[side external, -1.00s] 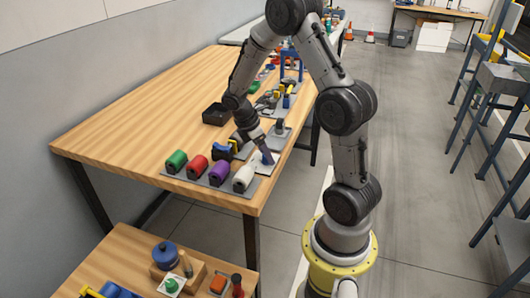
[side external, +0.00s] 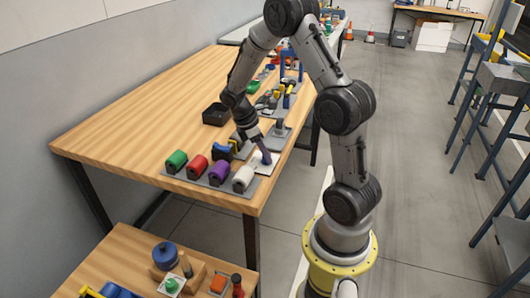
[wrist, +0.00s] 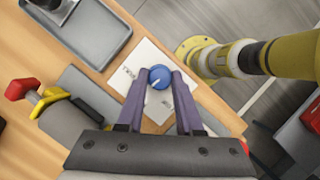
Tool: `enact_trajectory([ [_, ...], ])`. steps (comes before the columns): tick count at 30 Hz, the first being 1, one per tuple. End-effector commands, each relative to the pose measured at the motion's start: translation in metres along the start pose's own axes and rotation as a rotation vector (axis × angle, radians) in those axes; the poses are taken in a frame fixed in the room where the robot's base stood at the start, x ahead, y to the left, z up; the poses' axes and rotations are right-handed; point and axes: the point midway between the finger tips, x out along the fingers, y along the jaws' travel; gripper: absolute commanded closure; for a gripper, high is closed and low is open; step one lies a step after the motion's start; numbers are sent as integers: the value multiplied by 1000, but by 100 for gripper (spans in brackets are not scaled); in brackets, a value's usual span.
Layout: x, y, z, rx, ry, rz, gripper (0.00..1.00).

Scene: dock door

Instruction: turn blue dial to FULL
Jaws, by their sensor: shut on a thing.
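The blue dial (wrist: 159,76) is a round knob with a white pointer line on its top, in the upper middle of the wrist view. It sits on a white plate (wrist: 150,56) at the table edge; the plate also shows in the side view (side external: 263,169). My gripper (wrist: 159,81) has its two purple-grey fingers on either side of the dial, shut on it. In the side view my gripper (side external: 266,158) points down at the plate and largely hides the dial.
A grey tray (wrist: 124,35) and a yellow-handled piece (wrist: 50,98) are close in the wrist view. The table's left part is clear.

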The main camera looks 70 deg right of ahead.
Motion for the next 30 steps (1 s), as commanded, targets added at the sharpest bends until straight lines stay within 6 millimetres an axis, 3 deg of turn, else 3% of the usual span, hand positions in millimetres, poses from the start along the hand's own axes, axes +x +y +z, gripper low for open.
enact_trajectory([
  [18, 0, 4, 1, 522, 2, -215, 100],
  [30, 0, 5, 2, 767, 2, -316, 100],
])
